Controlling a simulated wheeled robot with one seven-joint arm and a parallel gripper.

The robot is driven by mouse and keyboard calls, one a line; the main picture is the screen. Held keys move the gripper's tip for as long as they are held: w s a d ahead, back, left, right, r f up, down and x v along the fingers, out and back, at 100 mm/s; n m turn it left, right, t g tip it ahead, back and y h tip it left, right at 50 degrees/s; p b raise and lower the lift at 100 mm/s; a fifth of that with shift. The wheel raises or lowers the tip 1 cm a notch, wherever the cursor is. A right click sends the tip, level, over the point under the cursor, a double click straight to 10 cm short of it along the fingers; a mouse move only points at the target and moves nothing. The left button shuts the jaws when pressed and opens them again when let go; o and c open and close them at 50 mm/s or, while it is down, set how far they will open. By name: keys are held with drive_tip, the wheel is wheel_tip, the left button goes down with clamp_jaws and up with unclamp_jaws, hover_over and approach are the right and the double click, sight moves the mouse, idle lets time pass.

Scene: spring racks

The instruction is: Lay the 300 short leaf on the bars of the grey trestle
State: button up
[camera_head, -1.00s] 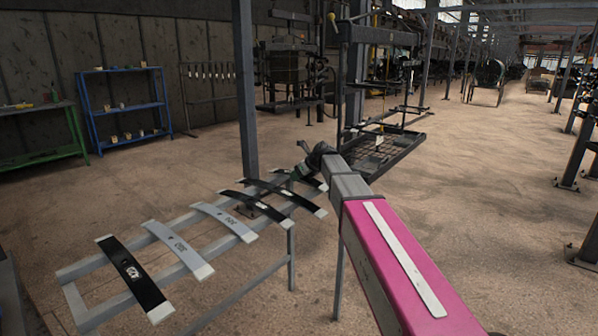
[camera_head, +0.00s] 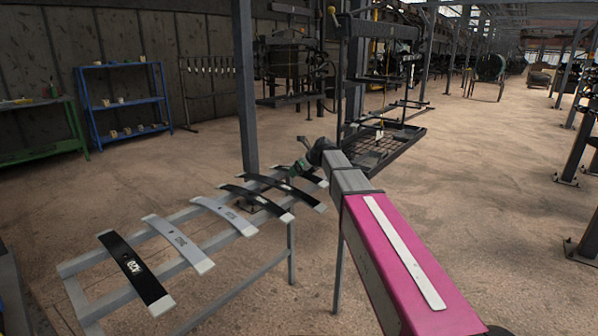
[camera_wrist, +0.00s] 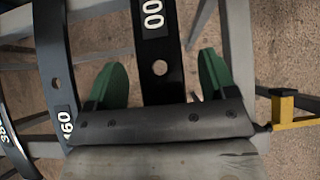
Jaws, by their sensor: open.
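The grey trestle (camera_head: 70,268) stands at the lower left in the head view, with several leaves lying across its bars. A black leaf (camera_wrist: 160,68) with a white label ending in "00" runs between my fingers in the wrist view. Its label is cut off by the frame edge. My gripper (camera_wrist: 162,84) is open, with one green finger on each side of this leaf and a gap on both sides. In the head view my gripper (camera_head: 297,168) is at the trestle's far end, over the farthest dark leaf (camera_head: 316,179). Contact with the bars is hard to tell.
A dark leaf (camera_wrist: 55,85) labelled "60" lies left of my fingers. Grey leaves (camera_head: 178,243) and a black leaf (camera_head: 137,273) lie nearer on the trestle. A post (camera_head: 246,90) stands behind it. A blue shelf (camera_head: 122,100) and green bench (camera_head: 40,153) stand at the left.

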drive_tip(key=v, duration=1)
drive_tip(key=shift+s+d+r, duration=0.1)
drive_tip(key=shift+r, duration=0.05)
